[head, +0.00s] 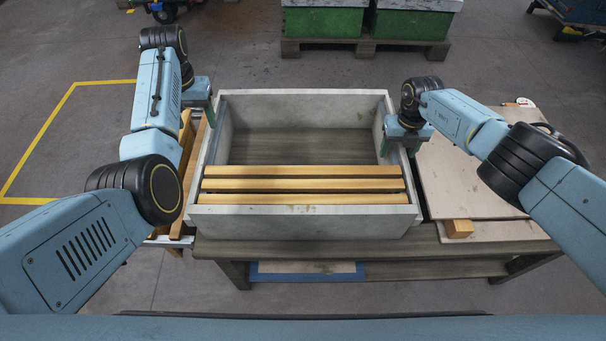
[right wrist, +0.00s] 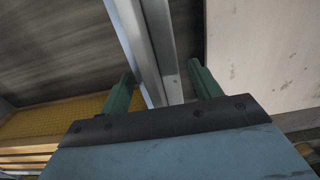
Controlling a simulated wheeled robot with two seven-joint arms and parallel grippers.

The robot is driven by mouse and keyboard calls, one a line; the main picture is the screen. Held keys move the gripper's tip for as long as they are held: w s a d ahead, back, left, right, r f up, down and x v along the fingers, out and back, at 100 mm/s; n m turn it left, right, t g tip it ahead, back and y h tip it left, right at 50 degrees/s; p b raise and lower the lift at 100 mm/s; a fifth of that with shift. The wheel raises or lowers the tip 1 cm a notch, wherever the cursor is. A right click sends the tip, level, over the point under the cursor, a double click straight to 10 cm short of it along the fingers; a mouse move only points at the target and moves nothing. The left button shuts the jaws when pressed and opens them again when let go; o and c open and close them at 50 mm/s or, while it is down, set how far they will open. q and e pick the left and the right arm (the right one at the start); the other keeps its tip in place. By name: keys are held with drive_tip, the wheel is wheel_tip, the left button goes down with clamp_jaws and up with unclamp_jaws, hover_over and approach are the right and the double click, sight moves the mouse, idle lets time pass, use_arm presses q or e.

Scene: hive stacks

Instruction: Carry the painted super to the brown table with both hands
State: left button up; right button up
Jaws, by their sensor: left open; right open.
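The painted super (head: 308,221), a pale grey open box, sits on a dark brownish wooden table (head: 300,249). Several wooden frames (head: 303,185) lie across its near half; its far half is empty down to the wood. My left gripper (head: 209,116) is open at the super's left wall, near its far corner; its fingertips are partly hidden. My right gripper (head: 399,147) is open at the right wall. In the right wrist view its green fingers (right wrist: 160,84) stand on either side of the wall's rim (right wrist: 150,45), with gaps showing.
Pale boards (head: 465,185) and a small wood block (head: 459,228) lie right of the super. Wooden pieces (head: 190,165) stand close on its left. Green hive boxes (head: 325,22) stand on a pallet behind. A yellow-marked floor area (head: 70,135) lies left.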

use_arm(q)
drive_tip(key=shift+r, duration=0.35)
use_arm(e)
drive_tip(key=shift+r, duration=0.4)
wheel_tip(320, 180, up, 11)
drive_tip(key=shift+r, duration=0.15)
